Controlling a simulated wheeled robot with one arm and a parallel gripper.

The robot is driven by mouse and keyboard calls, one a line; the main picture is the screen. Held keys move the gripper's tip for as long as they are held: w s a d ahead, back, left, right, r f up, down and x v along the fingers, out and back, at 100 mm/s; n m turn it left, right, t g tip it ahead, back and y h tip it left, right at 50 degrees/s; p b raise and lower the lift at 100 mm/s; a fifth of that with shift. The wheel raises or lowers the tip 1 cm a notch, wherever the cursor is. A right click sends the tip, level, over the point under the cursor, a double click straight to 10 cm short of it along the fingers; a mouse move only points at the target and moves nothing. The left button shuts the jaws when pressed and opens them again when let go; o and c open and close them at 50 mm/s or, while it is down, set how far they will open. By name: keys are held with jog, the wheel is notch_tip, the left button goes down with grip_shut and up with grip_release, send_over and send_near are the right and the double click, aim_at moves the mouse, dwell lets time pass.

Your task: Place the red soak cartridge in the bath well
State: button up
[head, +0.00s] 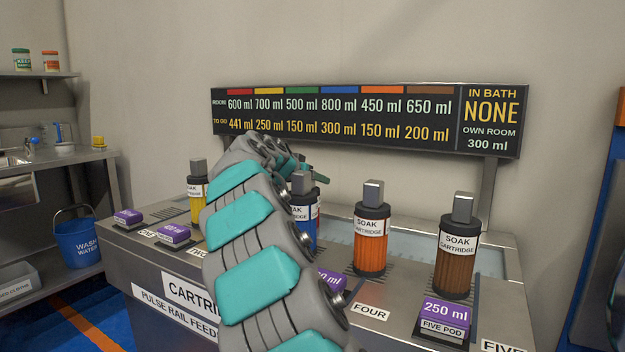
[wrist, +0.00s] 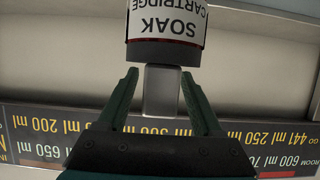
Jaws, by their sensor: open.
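In the wrist view, which shows things upside down, a soak cartridge (wrist: 168,22) has a dark cap, a white label and a thin red edge. Its grey block handle stands between the two fingers of my open gripper (wrist: 160,74), with a gap on each side. In the head view a red sliver (head: 318,209) shows just behind the blue cartridge (head: 302,226); the rest of it is hidden. The pale bath (head: 405,241) shows partly behind the orange cartridge.
Orange (head: 370,245), brown (head: 456,255) and yellow (head: 197,200) cartridges stand upright on the bench. Purple pods (head: 445,316) sit along its front. A sign (head: 365,120) behind reads bath NONE, and red 600 ml, to go 441 ml.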

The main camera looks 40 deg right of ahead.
jog(key=shift+r, duration=0.1)
jog(key=shift+r+p, duration=0.2)
jog(key=shift+p, duration=0.1)
jog(key=b+v, duration=0.1)
jog(key=v, duration=1.1)
jog(key=shift+f+b, duration=0.2)
jog(key=shift+b, duration=0.15)
jog(key=shift+a, duration=0.15)
